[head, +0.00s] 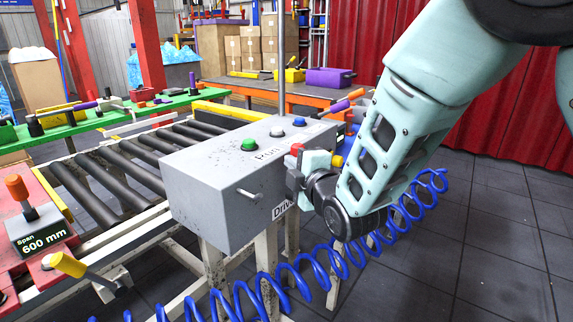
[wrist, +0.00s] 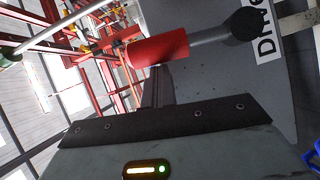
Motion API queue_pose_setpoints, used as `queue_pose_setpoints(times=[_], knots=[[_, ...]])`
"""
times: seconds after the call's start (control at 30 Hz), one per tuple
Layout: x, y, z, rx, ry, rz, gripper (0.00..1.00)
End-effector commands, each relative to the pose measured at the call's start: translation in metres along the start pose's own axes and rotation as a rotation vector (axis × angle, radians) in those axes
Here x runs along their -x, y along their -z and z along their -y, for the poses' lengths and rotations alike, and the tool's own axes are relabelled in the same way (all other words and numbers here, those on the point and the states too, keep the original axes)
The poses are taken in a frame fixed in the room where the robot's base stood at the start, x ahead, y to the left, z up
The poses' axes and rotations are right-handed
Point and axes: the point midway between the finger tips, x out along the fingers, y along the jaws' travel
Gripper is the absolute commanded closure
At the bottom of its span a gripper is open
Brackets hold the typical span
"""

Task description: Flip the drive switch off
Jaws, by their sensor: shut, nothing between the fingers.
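The drive switch is a lever with a red cylindrical handle, a grey shaft and a round black pivot. In the wrist view its red handle (wrist: 158,48) lies just beyond my shut, empty fingers; I cannot tell whether they touch it. The "Drive" label (wrist: 266,35) is beside the pivot. In the head view the red handle (head: 297,148) shows above my gripper (head: 292,180), at the right side of the grey control box (head: 215,200). The handle seems to point up there. My gripper hides the shaft and pivot, and part of the "Drive" label (head: 281,210).
A blue coiled hose (head: 330,258) hangs below my arm. A roller conveyor (head: 125,165) lies left. Floor at right is clear.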

Motion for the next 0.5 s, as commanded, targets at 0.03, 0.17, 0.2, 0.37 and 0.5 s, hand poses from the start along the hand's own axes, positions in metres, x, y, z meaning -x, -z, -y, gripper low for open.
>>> queue_pose_setpoints(times=[0.03, 0.17, 0.2, 0.37, 0.5], knots=[[-0.002, -0.006, -0.006, -0.034, 0.016, 0.006, 1.00], [-0.007, -0.015, -0.007, -0.120, 0.063, 0.005, 1.00], [-0.008, -0.017, -0.008, -0.144, 0.076, 0.006, 1.00], [-0.013, -0.024, -0.006, -0.193, 0.107, 0.003, 1.00], [-0.015, -0.029, -0.007, -0.192, 0.105, 0.004, 1.00]])
